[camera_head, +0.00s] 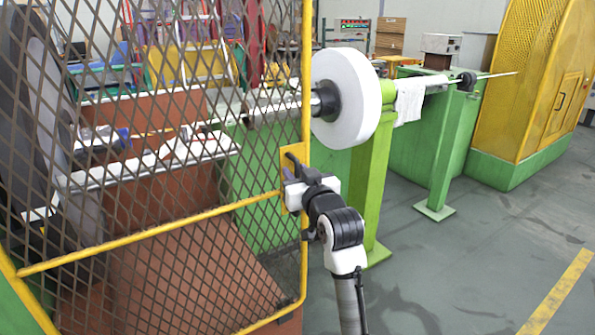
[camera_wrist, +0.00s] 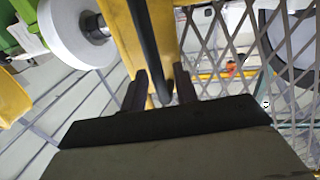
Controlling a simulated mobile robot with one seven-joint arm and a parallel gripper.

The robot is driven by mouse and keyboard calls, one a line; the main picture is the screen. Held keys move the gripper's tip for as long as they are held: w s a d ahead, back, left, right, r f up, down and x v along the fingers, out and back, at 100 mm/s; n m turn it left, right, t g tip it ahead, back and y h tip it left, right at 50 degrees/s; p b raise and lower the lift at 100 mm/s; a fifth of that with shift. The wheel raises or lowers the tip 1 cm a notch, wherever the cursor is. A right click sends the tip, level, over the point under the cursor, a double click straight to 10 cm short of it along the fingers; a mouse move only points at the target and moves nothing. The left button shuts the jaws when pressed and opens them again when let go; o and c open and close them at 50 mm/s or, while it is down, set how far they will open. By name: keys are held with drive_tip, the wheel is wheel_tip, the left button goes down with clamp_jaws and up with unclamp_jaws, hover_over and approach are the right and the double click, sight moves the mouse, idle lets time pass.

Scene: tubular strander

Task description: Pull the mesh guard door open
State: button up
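The mesh guard door (camera_head: 165,217) fills the left of the head view, a dark diamond mesh in a yellow frame. Its dark bar handle (camera_head: 293,160) sits on a yellow plate on the door's right edge. My gripper (camera_head: 288,175) is at this handle. In the wrist view the handle (camera_wrist: 147,45) runs down between the two dark fingers of my gripper (camera_wrist: 161,85). Narrow gaps show beside the bar, so the fingers look open around it and not closed on it. The door's hinge side is out of view.
Behind the mesh are a reddish-brown machine body and a grey disc. A white round flange (camera_head: 345,98) on a green stand (camera_head: 370,185) stands just right of the door edge. A yellow mesh housing (camera_head: 530,85) is at far right. Grey floor (camera_head: 490,260) is clear at lower right.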

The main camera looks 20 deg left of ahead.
drive_tip(key=shift+c, duration=0.3)
clamp_jaws()
